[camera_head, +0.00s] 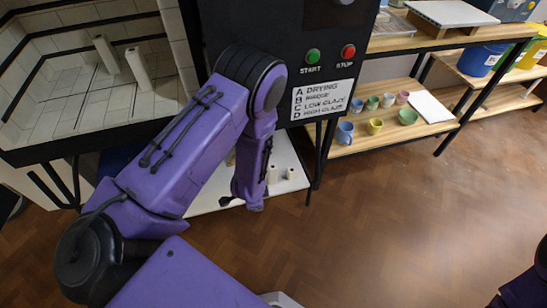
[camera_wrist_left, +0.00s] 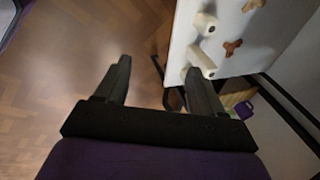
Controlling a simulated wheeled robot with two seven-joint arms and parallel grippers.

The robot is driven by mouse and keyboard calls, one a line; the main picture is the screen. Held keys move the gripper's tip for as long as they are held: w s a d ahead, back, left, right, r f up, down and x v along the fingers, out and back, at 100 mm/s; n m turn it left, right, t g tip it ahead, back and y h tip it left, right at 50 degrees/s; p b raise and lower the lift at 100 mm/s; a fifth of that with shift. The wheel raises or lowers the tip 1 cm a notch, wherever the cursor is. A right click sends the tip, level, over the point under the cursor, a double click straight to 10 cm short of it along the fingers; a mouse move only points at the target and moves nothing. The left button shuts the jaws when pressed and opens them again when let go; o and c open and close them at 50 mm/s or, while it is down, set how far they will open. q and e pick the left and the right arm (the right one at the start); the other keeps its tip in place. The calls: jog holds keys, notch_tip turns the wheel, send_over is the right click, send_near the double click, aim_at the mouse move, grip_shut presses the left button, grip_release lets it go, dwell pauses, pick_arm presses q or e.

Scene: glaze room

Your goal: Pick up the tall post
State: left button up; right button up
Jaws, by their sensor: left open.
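Two white posts stand on the white board below the kiln. The taller-looking one (camera_head: 272,175) is left of a shorter one (camera_head: 291,173) in the head view. In the left wrist view one post (camera_wrist_left: 200,60) is close to the right fingertip, and another post (camera_wrist_left: 205,24) is farther up the board. My left gripper (camera_wrist_left: 157,72) is open and empty, with its fingers beside the board's edge. In the head view it (camera_head: 230,201) is mostly hidden behind my wrist. My right gripper is out of view.
Two long white posts (camera_head: 105,54) (camera_head: 139,69) stand in the tiled kiln. Brown cross-shaped pieces (camera_wrist_left: 232,47) (camera_wrist_left: 253,5) lie on the white board (camera_wrist_left: 225,65). A dark frame borders the board. Cups (camera_head: 375,126) stand on a shelf at right. The floor (camera_head: 390,220) is clear.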

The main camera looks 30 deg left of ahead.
aim_at(272, 171)
pick_arm(q)
jog(key=w+a+f+m+b, duration=0.1)
jog(key=w+f+m+b, duration=0.1)
jog(key=w+m+b, duration=0.3)
jog(key=w+a+f+m+y+b, duration=0.1)
jog(key=w+f+m+b, duration=0.1)
jog(key=w+m+b, duration=0.3)
jog(key=w+a+f+m+b, duration=0.2)
jog(key=w+m+b, duration=0.3)
jog(key=w+m, duration=0.1)
jog(key=shift+w+f+m+y, duration=0.15)
jog(key=shift+w+y, duration=0.05)
jog(key=shift+w, duration=0.25)
jog(key=shift+w+f+m+y, duration=0.15)
jog(key=shift+w+y, duration=0.05)
jog(key=shift+w, duration=0.25)
jog(key=b+x, duration=0.4)
jog(key=x, duration=0.5)
jog(key=shift+w+a+f, duration=0.1)
jog(key=shift+a+f, duration=0.15)
jog(key=shift+f, duration=0.1)
jog(key=shift+r, duration=0.1)
pick_arm(e)
notch_tip(272, 171, down, 24)
pick_arm(q)
jog(key=shift+g, duration=0.3)
jog(key=c, duration=1.2)
pick_arm(e)
jog(key=shift+w, duration=0.1)
